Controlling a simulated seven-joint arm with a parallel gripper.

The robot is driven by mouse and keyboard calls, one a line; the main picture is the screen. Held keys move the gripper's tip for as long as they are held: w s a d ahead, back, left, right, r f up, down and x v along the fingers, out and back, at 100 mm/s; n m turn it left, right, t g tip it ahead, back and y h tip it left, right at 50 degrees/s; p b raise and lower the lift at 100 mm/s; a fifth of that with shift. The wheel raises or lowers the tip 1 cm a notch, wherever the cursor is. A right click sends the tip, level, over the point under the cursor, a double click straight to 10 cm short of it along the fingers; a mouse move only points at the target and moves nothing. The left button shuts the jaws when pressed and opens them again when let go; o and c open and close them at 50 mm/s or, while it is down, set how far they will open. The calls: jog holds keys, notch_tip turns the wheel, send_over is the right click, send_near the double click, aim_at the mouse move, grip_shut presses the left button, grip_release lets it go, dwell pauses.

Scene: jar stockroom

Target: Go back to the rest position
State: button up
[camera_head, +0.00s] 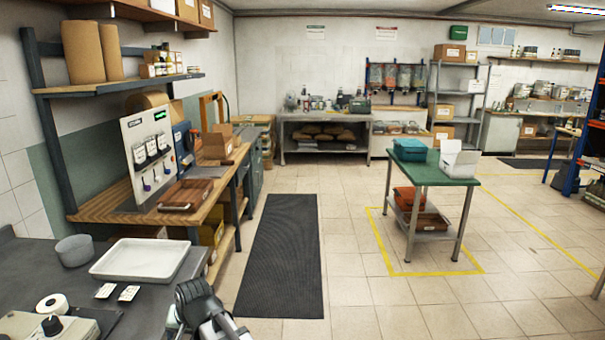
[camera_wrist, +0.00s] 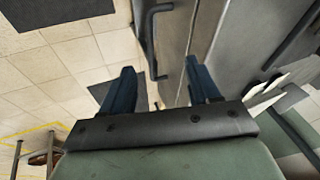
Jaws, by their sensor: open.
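My gripper (camera_wrist: 163,85) shows in the wrist view with its two dark blue fingers spread apart. Nothing is between them; behind the gap are floor tiles and grey cabinet fronts with dark handles (camera_wrist: 152,40). In the head view, part of my arm shows at the bottom edge, beside the right end of the dark worktop (camera_head: 150,310). The fingertips cannot be made out there.
A white tray (camera_head: 140,259), a grey bowl (camera_head: 74,250), two small white cards and a tape roll (camera_head: 52,304) are on the worktop. A dark mat (camera_head: 282,255) lies on the floor. A green-topped table (camera_head: 440,175) stands inside yellow lines. The floor between is clear.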

jog(key=s+d+f+m+g+h, duration=0.1)
jog(key=s+d+f+g+h, duration=0.15)
jog(key=d+f, duration=1.2)
jog(key=s+d+f+g+h, duration=0.1)
jog(key=s+d+f, duration=0.2)
jog(key=d+f, duration=1.15)
jog(key=s+d+f+g+h, duration=0.1)
jog(key=s+d+f+g, duration=0.2)
jog(key=s+d+f, duration=0.8)
jog(key=s+d+f+g, duration=0.1)
jog(key=s+d, duration=0.3)
jog(key=s, duration=0.4)
jog(key=s+d+f+g, duration=0.2)
jog(key=s+d+f, duration=0.1)
jog(key=s, duration=0.5)
jog(key=shift+s+d+m, duration=0.3)
jog(key=shift+s+d, duration=0.05)
jog(key=shift+d, duration=0.5)
jog(key=shift+o, duration=0.4)
